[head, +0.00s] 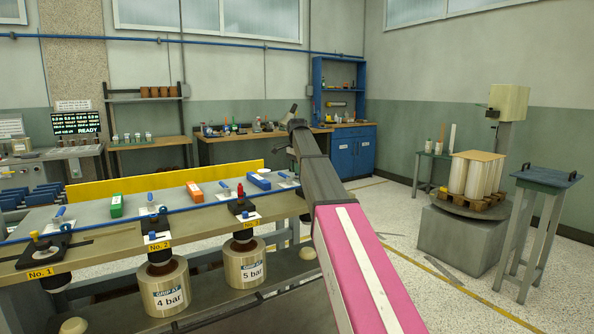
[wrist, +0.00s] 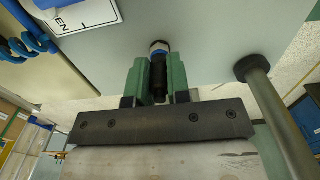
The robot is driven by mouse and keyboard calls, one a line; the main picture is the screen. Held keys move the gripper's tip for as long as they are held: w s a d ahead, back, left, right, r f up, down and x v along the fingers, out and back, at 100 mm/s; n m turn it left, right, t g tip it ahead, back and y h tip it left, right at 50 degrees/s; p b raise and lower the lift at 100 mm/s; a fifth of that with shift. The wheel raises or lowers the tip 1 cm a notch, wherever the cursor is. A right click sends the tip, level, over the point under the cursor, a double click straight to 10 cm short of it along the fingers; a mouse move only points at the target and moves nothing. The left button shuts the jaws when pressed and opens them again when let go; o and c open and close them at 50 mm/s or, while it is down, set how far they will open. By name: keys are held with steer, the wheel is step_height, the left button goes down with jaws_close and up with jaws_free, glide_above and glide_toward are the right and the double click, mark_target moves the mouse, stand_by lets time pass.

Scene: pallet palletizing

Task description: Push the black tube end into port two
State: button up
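In the wrist view my gripper (wrist: 159,62) has two green fingers closed in on a dark, narrow piece, which looks like the black tube end (wrist: 158,80). In the head view my arm hides the gripper, tube end and fitting.
A dark-capped post (wrist: 258,80) stands to the right of my gripper. A coiled blue hose (wrist: 32,35) and a white label (wrist: 78,12) are at upper left. In the head view, a bench (head: 130,235) with numbered stations is on the left, and a stacked pallet (head: 470,200) on the right.

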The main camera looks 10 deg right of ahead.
jaws_close()
steer(key=shift+r, duration=0.1)
steer(key=shift+r, duration=2.4)
jaws_free()
jaws_close()
